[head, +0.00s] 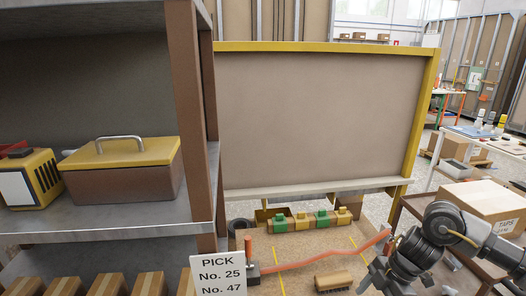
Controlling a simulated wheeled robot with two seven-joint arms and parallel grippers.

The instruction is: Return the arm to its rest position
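My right arm (440,225) comes in from the right edge and bends down toward the bottom of the head view. Its lower links (405,258) are in front of the right side of the work surface. The fingers of my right gripper cannot be made out; the arm runs down to the frame's bottom edge. My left arm and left gripper do not show.
A metal shelf (100,232) with a yellow-lidded box (125,190) stands left. A PICK sign (219,275) hangs at its post. Behind my arm, a red bar (320,260), a brown block (333,281) and green-and-yellow blocks (302,222) occupy the bench. A TAPS carton (480,203) is right.

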